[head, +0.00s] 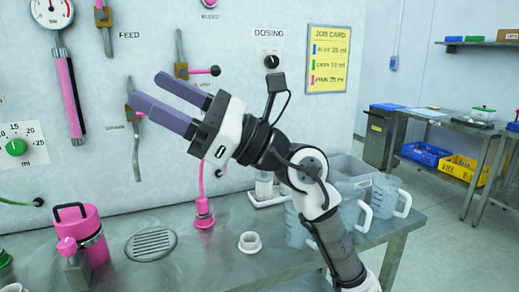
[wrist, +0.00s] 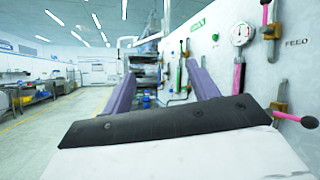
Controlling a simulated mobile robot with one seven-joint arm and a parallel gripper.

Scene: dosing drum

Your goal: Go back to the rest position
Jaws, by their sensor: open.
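My gripper (head: 183,102) is raised in front of the wall panel in the head view, above the steel bench (head: 330,240). Its two purple fingers point up and to the left. They stand apart with nothing between them. In the wrist view the fingers of my gripper (wrist: 163,95) are also spread and empty, with the room's far end beyond them. My arm reaches up from the lower right of the head view.
The wall panel holds a gauge (head: 52,10), a dosing knob (head: 272,62), a green knob (head: 16,147) and levers. A yellow job card (head: 327,60) hangs right. Clear jugs (head: 389,197), a pink canister (head: 88,240) and a white ring (head: 250,243) stand on the bench. Open floor lies right.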

